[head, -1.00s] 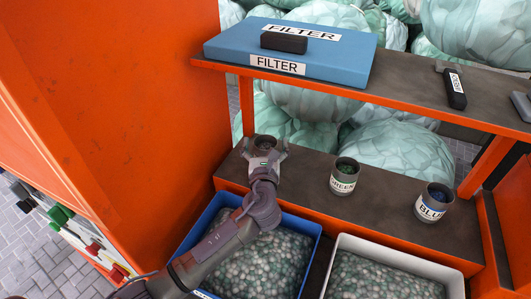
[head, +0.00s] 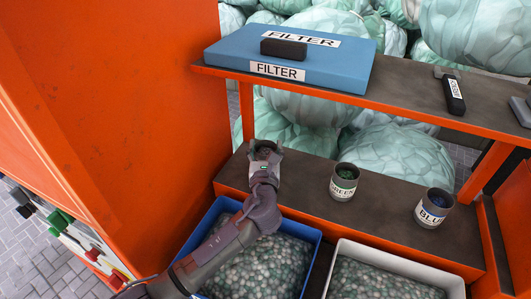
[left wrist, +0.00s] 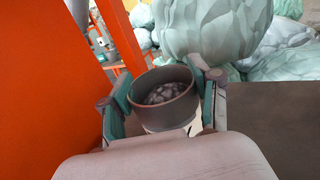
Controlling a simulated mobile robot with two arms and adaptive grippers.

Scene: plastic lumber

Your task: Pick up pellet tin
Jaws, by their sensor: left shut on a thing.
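A pellet tin (left wrist: 166,92) with a dark rim and greyish pellets inside stands between my left gripper's fingers in the left wrist view. My left gripper (head: 265,150) is shut on this tin at the left end of the lower shelf; the gripper hides most of the tin in the head view. The tin looks upright. A tin labelled GREEN (head: 344,181) and a tin labelled BLUE (head: 433,206) stand to its right on the same shelf. My right gripper is not in view.
A blue bin (head: 226,205) and a white bin (head: 399,259) of pellets stand below the shelf front. An orange wall (head: 130,120) is close on the left. The upper shelf (head: 405,88) holds a blue FILTER box (head: 225,52) and tools.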

